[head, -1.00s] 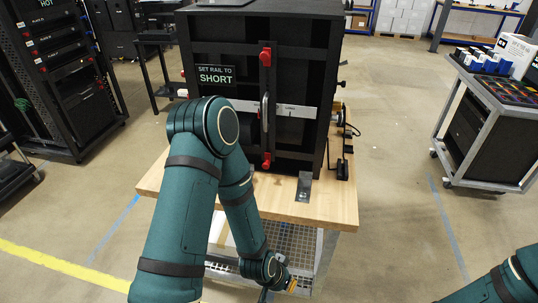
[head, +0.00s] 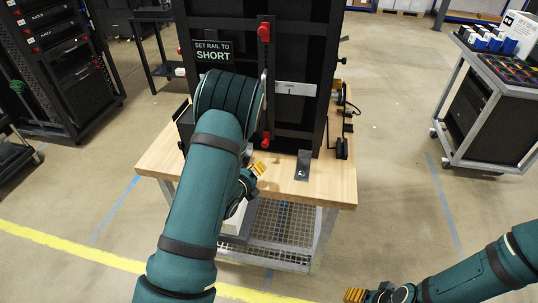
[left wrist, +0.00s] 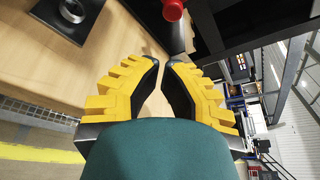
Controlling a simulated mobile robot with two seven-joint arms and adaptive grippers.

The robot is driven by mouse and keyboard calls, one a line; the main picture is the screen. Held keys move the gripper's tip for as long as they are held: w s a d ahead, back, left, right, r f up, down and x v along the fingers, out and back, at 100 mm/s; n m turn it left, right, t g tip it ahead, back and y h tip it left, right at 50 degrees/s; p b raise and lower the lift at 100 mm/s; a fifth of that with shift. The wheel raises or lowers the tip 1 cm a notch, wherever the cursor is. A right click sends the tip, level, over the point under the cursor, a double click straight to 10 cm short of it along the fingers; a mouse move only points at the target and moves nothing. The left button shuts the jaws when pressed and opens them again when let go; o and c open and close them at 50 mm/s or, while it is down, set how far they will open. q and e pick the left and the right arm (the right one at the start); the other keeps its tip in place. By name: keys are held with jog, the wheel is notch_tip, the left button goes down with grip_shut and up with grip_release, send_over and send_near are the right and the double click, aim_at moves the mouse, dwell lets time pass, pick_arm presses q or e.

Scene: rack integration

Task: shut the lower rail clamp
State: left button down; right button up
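The lower rail clamp (head: 266,139) is a small red piece at the foot of the upright rail on the black rack front. A matching red upper clamp (head: 264,32) sits higher on that rail. My left gripper (head: 261,167) is just below the lower clamp in the head view, above the table's front part. A red knob (left wrist: 172,10) shows at the top of the left wrist view, beyond the fingertips and not touching them. The yellow fingers (left wrist: 162,64) are nearly together and hold nothing. My right gripper (head: 354,295) is at the bottom edge, away from the rack.
The black rack (head: 300,60) stands on a wooden table (head: 330,190). A sign (head: 213,52) on it reads "SET RAIL TO SHORT". A dark metal plate (head: 303,165) lies on the table right of my left gripper. A cart (head: 495,110) stands far right.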

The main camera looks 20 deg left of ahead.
aim_at(265, 140)
pick_arm(q)
jog(key=shift+w+r, duration=0.1)
jog(key=shift+w, duration=0.4)
jog(key=x, duration=0.8)
jog(key=shift+w+a, duration=0.1)
jog(key=shift+w, duration=0.25)
jog(key=shift+r, duration=1.45)
jog(key=shift+f, duration=0.1)
